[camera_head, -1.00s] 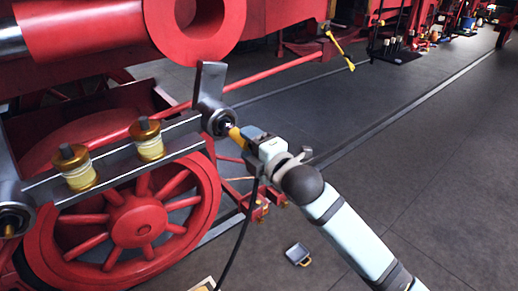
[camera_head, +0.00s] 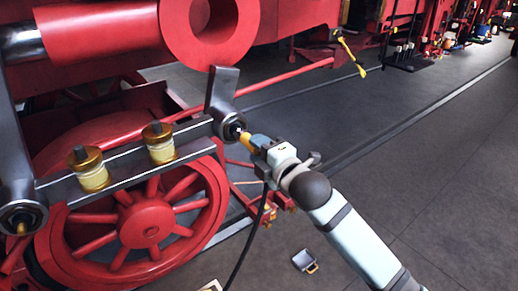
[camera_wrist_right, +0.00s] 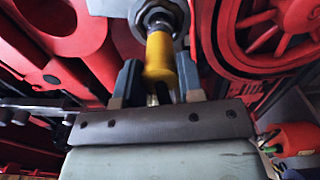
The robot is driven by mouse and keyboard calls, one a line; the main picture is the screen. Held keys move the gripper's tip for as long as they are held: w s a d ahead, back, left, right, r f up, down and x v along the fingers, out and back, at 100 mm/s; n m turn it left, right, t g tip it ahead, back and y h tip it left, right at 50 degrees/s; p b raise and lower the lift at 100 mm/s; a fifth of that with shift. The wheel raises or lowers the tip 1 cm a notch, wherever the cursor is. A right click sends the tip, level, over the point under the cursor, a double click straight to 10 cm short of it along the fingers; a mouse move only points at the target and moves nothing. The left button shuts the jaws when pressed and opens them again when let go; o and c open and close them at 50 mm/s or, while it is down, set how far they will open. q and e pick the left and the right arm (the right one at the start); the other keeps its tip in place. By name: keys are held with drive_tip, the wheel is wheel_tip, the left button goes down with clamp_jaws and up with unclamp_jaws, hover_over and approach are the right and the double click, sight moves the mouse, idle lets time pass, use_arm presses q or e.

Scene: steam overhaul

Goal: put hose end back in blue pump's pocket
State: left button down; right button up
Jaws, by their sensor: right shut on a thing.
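My right gripper (camera_head: 258,144) is shut on the hose end (camera_head: 245,139), a yellow nozzle with a silver tip. In the right wrist view the yellow hose end (camera_wrist_right: 159,58) sits between the two dark fingers. Its tip points at the round steel fitting (camera_wrist_right: 160,14) at the end of the engine's rod. I cannot tell whether the tip touches the fitting. A black hose (camera_head: 244,240) hangs down from the gripper to the bottom edge. No blue pump can be made out clearly. My left gripper is not in view.
The steel rod (camera_head: 120,170) with two brass-capped cups runs in front of the red wheel (camera_head: 140,222). A small grey tray (camera_head: 304,261) lies on the floor. A red object (camera_wrist_right: 298,138) shows at the wrist view's right edge.

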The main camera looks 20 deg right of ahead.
drive_tip(key=p+v, duration=0.1)
drive_tip(key=v, duration=0.4)
idle(0.4)
